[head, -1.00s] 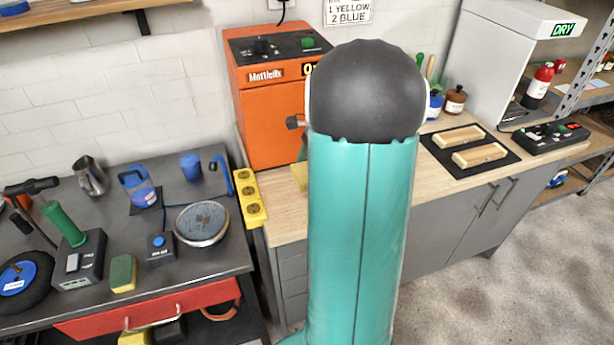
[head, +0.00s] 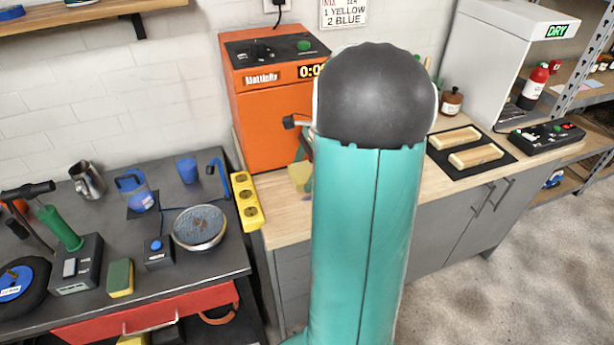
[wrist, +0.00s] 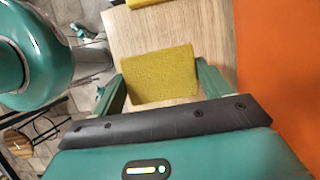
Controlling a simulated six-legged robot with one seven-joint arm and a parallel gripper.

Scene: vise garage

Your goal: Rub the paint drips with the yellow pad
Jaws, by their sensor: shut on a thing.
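My gripper (wrist: 160,76) is shut on the yellow pad (wrist: 157,74), with a green finger at each side of it in the wrist view. The pad is held over the light wooden counter (wrist: 165,25); whether it touches the surface I cannot tell. In the head view the pad (head: 300,177) shows pale yellow just left of my arm, in front of the orange machine (head: 268,125). My arm hides most of the gripper there. I cannot make out paint drips in either view; my arm covers part of the counter.
A yellow socket strip (head: 247,203) stands at the counter's left end. A grey bench (head: 205,268) on the left holds a round dish (head: 200,229), a sponge (head: 120,278) and tools. A black mat (head: 437,160) with wooden blocks and a white dryer (head: 497,60) are on the right.

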